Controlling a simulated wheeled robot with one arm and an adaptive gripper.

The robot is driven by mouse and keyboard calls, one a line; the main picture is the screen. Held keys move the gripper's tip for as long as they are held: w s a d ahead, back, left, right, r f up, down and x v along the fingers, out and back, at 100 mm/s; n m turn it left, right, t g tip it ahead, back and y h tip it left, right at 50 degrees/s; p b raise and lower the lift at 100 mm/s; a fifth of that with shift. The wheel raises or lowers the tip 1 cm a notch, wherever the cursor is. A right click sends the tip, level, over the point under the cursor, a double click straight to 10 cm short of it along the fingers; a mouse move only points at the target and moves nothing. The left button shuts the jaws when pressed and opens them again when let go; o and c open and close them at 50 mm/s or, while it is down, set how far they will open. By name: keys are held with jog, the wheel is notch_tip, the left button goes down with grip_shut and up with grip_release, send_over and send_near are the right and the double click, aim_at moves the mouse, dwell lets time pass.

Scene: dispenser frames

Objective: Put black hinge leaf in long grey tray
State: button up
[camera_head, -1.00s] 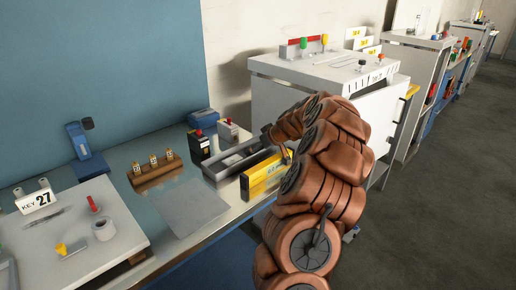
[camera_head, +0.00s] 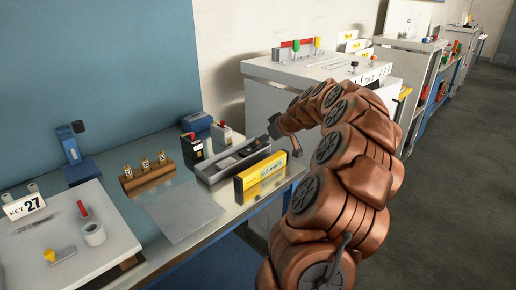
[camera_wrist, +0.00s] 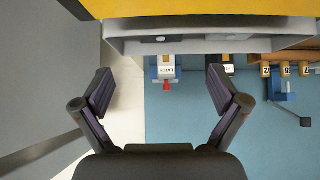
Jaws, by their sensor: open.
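The long grey tray (camera_head: 212,178) lies on the bench behind a yellow box (camera_head: 262,176). It also shows in the wrist view (camera_wrist: 215,46), below the yellow box's edge (camera_wrist: 190,20). Dark shapes (camera_head: 247,151) lie inside the tray in the head view. One may be the black hinge leaf, but they are too small to tell. My gripper (camera_head: 283,138) is above the tray's far right end. In the wrist view my gripper (camera_wrist: 160,80) is open, with its fingers wide apart and nothing between them.
Beside the tray stand a black block (camera_head: 192,149) with a red top and a pale latch block (camera_head: 222,135). A wooden block with numbered brass pieces (camera_head: 146,177) sits left. A flat grey plate (camera_head: 185,212) lies in front. A white cabinet (camera_head: 290,85) rises behind my arm.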

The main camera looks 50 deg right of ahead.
jog(key=shift+v, duration=1.6)
jog(key=w+a+n+g+y, duration=0.2)
jog(key=a+y, duration=0.1)
jog(key=a, duration=1.8)
jog(key=s+a+f+g, duration=0.1)
jog(key=s+a+g, duration=0.15)
jog(key=a, duration=0.45)
jog(key=s+a+g, duration=0.1)
jog(key=s+a, duration=0.3)
jog(key=a, duration=0.3)
jog(key=s+a+f+m+g+h, duration=0.1)
jog(key=s+a+f+g, duration=0.1)
jog(key=s, duration=1.1)
jog(key=s+a+f+g+h, duration=0.1)
jog(key=s+a+f+g, duration=0.2)
jog(key=s, duration=0.9)
jog(key=a+f, duration=0.2)
jog(key=a, duration=0.2)
jog(key=shift+s+m+h, duration=0.4)
notch_tip(320, 180, up, 6)
jog(key=p, duration=0.5)
jog(key=shift+f, duration=0.2)
